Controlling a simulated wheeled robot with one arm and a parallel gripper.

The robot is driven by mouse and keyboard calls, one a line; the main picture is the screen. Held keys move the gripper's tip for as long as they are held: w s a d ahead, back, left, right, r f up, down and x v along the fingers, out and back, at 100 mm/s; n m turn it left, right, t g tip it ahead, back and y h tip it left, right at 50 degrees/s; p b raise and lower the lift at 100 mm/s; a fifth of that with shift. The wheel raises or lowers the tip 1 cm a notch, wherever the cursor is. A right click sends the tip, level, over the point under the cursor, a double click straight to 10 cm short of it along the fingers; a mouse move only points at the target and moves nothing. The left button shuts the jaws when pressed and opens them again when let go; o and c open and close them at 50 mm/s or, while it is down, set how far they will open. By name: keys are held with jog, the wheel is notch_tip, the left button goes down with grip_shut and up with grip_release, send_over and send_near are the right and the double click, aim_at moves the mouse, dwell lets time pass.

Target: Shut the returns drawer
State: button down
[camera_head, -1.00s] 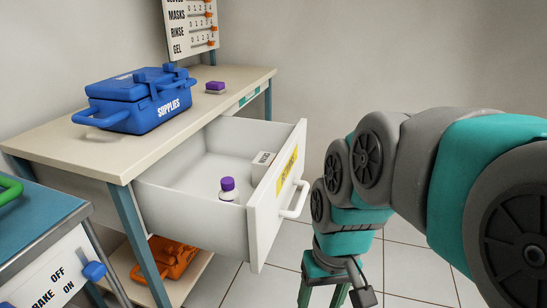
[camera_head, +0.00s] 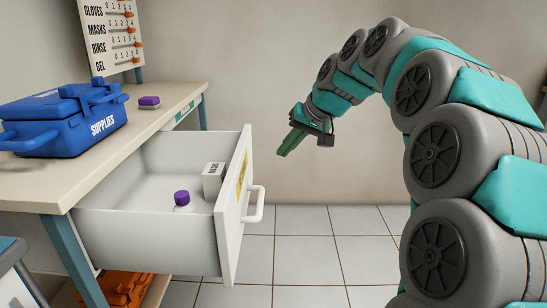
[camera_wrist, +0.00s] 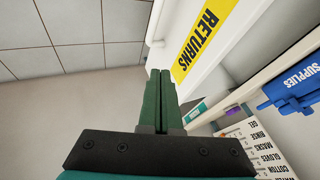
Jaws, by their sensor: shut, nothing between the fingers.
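The white returns drawer (camera_head: 150,235) is pulled well out from under the bench top. Its front panel (camera_head: 241,200) has a white bar handle (camera_head: 256,205) and a yellow label, which reads RETURNS in the wrist view (camera_wrist: 205,28). Inside are a bottle with a purple cap (camera_head: 182,200) and a small white box (camera_head: 214,181). My gripper (camera_head: 282,152) is shut and empty, pointing down-left, to the right of the drawer front and higher than the handle. In the wrist view its green fingers (camera_wrist: 160,75) lie together, apart from the drawer front.
The bench (camera_head: 60,182) carries a blue supplies case (camera_head: 66,121) and a small purple-topped item (camera_head: 149,102). A counter board (camera_head: 112,35) stands behind. An orange case (camera_head: 127,286) sits on the lower shelf. The tiled floor (camera_head: 320,240) right of the drawer is clear.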

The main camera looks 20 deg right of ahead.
aim_at(245, 176)
jog(key=w+a+f, duration=0.1)
jog(key=a+f, duration=0.1)
jog(key=w+a+f, duration=0.1)
jog(key=w+f, duration=0.1)
jog(key=w+a+f, duration=0.2)
jog(key=f, duration=0.1)
jog(key=shift+w+a, duration=0.1)
jog(key=shift+a, duration=0.25)
jog(key=shift+w+a, duration=0.2)
jog(key=shift+a, duration=0.35)
jog(key=shift+a, duration=0.1)
